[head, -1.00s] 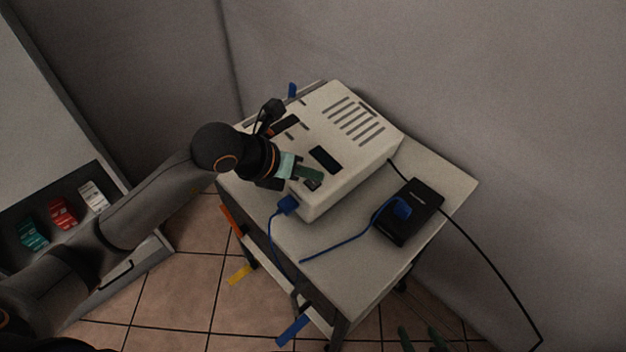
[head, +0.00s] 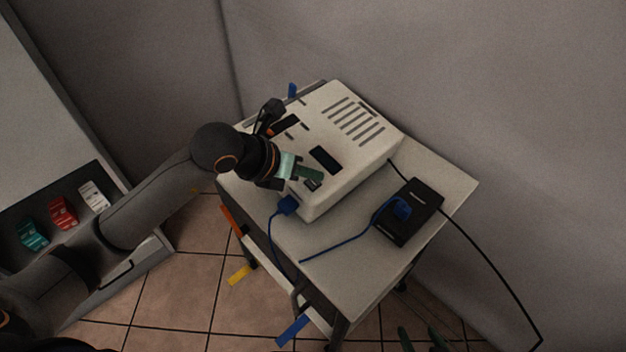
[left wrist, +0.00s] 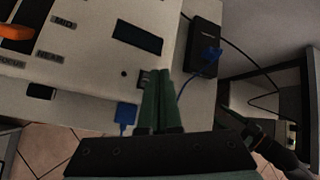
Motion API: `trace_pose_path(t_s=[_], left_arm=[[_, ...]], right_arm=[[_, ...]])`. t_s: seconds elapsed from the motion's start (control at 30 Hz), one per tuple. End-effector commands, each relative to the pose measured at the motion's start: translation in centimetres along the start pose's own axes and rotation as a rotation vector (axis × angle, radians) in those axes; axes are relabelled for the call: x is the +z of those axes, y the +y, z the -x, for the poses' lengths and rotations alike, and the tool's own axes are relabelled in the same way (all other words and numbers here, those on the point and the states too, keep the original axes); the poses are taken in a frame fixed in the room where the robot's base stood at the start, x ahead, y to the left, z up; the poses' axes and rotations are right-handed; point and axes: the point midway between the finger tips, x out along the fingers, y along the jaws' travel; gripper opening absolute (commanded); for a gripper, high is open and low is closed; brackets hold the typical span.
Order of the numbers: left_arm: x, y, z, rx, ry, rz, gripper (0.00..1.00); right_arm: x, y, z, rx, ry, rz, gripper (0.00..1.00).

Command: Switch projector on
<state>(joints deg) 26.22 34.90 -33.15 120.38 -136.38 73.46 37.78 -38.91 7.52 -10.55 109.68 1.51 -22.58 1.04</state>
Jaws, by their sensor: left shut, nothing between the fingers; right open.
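The projector (head: 365,160) is a white box with vent slots and a dark window (head: 324,160), standing on a small cart. A small dark switch-like part (head: 312,185) sits near its front edge; it also shows in the left wrist view (left wrist: 145,79), partly hidden by my fingers. My left gripper (head: 312,174) is shut and empty, with its green fingertips over the projector top right beside that part. I cannot tell whether they touch it. The left fingers also show in the left wrist view (left wrist: 164,98). My right gripper (head: 421,338) is open at the bottom edge, away from the projector.
A black power box (head: 425,200) with a blue plug (head: 402,209) lies on the cart top (head: 450,182). A blue plug (head: 288,205) sits at the projector's front. A black cable hangs off the cart's right. An orange slider (left wrist: 15,32) is on the projector. Walls stand behind.

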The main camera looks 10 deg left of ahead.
Motion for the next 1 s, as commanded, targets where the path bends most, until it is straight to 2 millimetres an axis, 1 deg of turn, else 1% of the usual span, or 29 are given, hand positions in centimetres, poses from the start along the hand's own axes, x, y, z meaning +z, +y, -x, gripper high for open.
trace_pose_path(t_s=[0.3,1.0], left_arm=[[-0.48,0.45,-0.64,0.000,0.000,0.000,0.00],[-0.62,0.63,-0.86,0.000,0.000,0.000,0.00]], right_arm=[[0.73,0.05,-0.67,0.000,0.000,0.000,0.69],[0.97,0.07,-0.89,0.000,0.000,0.000,0.69]])
